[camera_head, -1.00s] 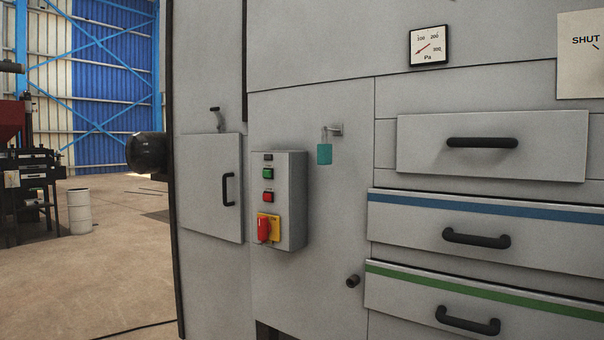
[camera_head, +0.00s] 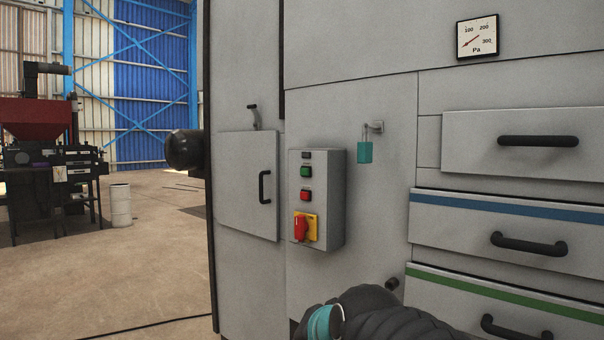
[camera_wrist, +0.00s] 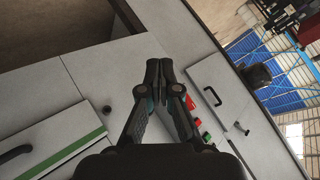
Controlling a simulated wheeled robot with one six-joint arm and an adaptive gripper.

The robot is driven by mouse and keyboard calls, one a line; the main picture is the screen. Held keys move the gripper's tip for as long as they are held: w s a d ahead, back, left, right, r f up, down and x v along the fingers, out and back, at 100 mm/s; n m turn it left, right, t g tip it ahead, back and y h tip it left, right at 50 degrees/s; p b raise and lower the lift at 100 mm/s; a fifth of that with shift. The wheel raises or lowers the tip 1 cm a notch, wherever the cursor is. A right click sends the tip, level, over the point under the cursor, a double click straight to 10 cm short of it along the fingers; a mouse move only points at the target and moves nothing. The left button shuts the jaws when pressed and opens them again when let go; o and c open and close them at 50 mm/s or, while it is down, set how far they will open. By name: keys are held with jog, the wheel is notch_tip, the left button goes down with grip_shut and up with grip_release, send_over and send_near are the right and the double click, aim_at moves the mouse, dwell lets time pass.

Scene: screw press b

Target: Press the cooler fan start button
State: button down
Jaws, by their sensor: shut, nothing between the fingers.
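A grey control box (camera_head: 330,208) is mounted on the cabinet front in the head view. It carries a small dark element at the top, a green button (camera_head: 306,172), a red button (camera_head: 306,195) and a red rotary switch (camera_head: 301,229) on a yellow plate. Any label text is too small to read. In the wrist view my gripper (camera_wrist: 159,64) is shut and empty, its fingertips in front of the cabinet. The green button (camera_wrist: 207,137) and the red rotary switch (camera_wrist: 190,103) show to the right of the fingers. The gripper's tips are not visible in the head view.
A small cabinet door (camera_head: 248,185) with a black handle is left of the box. A teal tag (camera_head: 365,152) hangs from a latch on its right. Drawers with black handles (camera_head: 529,244) protrude at the right. A dark knob (camera_head: 393,284) sits low. Open floor lies left.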

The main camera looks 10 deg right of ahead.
aim_at(304, 172)
jog(key=w+r+m+t+h, duration=0.2)
jog(key=w+r+m+t, duration=0.1)
jog(key=w+r+m, duration=0.4)
jog(key=w+r+m+t+h, duration=0.1)
jog(key=w+r+m+t, duration=0.3)
jog(key=w+r+m, duration=0.4)
jog(key=w+r+m+t+h, duration=0.2)
jog(key=w+r+m, duration=0.6)
jog(key=w, duration=0.9)
jog(key=m+t, duration=0.1)
jog(key=m, duration=0.2)
jog(key=shift+w+a+r+t+h, duration=0.15)
jog(key=shift+w+a+t+h, duration=0.15)
jog(key=shift+a+t, duration=0.1)
jog(key=shift+d, duration=0.1)
jog(key=shift+w+d, duration=0.85)
jog(key=shift+d, duration=0.3)
jog(key=shift+w+d, duration=0.8)
jog(key=shift+d, duration=0.4)
jog(key=shift+w+d, duration=0.85)
jog(key=shift+d, duration=0.3)
jog(key=shift+w+d, duration=0.1)
jog(key=shift+w+d+b, duration=0.25)
jog(key=shift+b, duration=0.15)
